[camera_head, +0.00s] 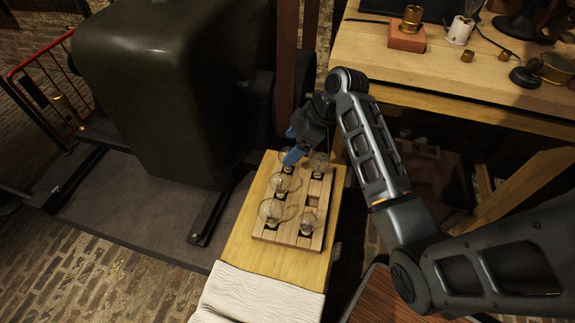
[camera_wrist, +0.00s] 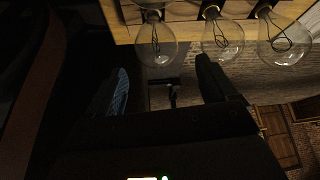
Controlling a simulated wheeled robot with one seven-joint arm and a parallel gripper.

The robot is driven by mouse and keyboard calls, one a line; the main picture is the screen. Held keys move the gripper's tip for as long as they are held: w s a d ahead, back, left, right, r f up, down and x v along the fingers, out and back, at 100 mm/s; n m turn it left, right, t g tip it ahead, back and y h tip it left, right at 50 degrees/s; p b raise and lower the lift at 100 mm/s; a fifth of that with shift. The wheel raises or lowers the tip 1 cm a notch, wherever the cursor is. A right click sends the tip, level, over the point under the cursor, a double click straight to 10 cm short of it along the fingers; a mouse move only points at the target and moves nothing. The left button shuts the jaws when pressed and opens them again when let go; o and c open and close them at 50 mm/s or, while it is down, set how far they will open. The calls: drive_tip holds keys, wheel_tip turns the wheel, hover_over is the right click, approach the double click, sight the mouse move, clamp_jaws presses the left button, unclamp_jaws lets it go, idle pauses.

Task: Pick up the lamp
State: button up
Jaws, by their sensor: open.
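Several clear glass lamps stand in a slotted wooden rack (camera_head: 262,236) on a narrow wooden table. One large lamp (camera_head: 270,211) is at the rack's front left, a smaller lamp (camera_head: 308,221) at the front right, another lamp (camera_head: 279,182) in the left row, and one (camera_head: 319,163) at the back right. My gripper (camera_head: 295,145) is at the rack's far end, over or beside the back lamps, and partly hides them. In the wrist view my gripper (camera_wrist: 165,82) has its fingers apart with nothing held. Three lamps (camera_wrist: 157,42) (camera_wrist: 222,40) (camera_wrist: 284,38) show beyond the fingertips.
A white cloth (camera_head: 255,295) lies on the table's front end. A large dark green machine housing (camera_head: 160,85) stands at left. A workbench (camera_head: 490,75) at the upper right holds a brick-red block (camera_head: 406,37), a white socket (camera_head: 460,30) and small brass parts.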

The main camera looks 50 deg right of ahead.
sight(289, 148)
drive_tip(key=shift+x, duration=1.55)
drive_tip(key=shift+d, duration=0.1)
drive_tip(key=c, duration=1.2)
drive_tip(key=shift+r, duration=0.1)
drive_tip(key=shift+c, duration=0.2)
